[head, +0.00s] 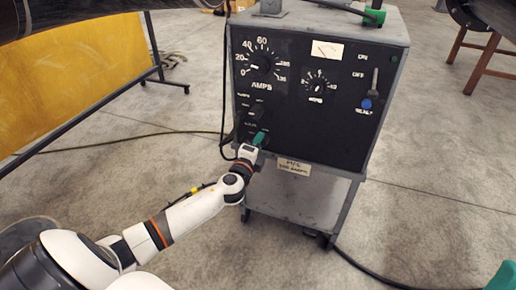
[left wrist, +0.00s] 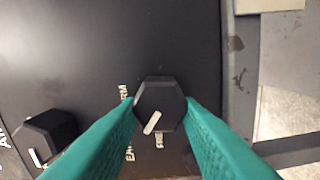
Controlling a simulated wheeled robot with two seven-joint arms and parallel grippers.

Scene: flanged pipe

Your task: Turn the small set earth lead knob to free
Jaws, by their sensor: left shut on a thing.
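The small set's earth lead knob (left wrist: 160,104) is a black hexagonal knob with a white pointer line. In the left wrist view the line slants toward the lower left, between partly hidden white lettering on either side; the right-hand word seems to be FREE. My left gripper (left wrist: 160,108) has its two green fingers shut on the knob's opposite sides. In the head view my left gripper (head: 259,139) is at the lower left of the black panel (head: 325,125), and it hides the knob there.
Another black knob (left wrist: 45,137) sits close by on the panel. A black cable hangs along the cabinet's left edge. A green piece, possibly my right gripper, shows at lower right.

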